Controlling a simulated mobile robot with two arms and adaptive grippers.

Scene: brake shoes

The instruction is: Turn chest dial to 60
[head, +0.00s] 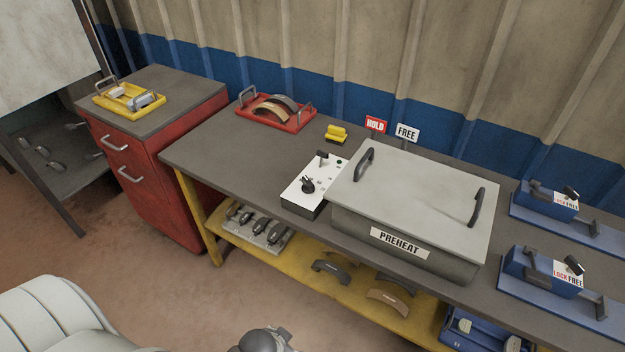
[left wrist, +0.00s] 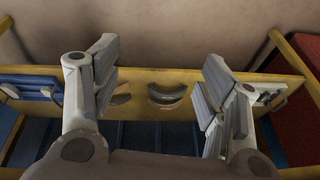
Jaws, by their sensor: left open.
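The chest (head: 415,200) is a grey lidded box labelled PREHEAT on the workbench, with its lid down and two dark handles on top. A white control panel (head: 296,194) stands against its left side. The black dial (head: 308,185) is on the panel's front part, and a black lever (head: 322,155) stands behind it. The dial's marks are too small to read. My left gripper (left wrist: 160,68) is open and empty in the left wrist view, apart from the dial. My right gripper is not in view.
A red tray (head: 272,122) with brake shoes, a yellow block (head: 337,133) and HOLD and FREE signs stand behind the panel. Blue LOCK/FREE fixtures (head: 540,200) are on the right. The yellow lower shelf (head: 345,306) holds shoes. The bench left of the panel is clear.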

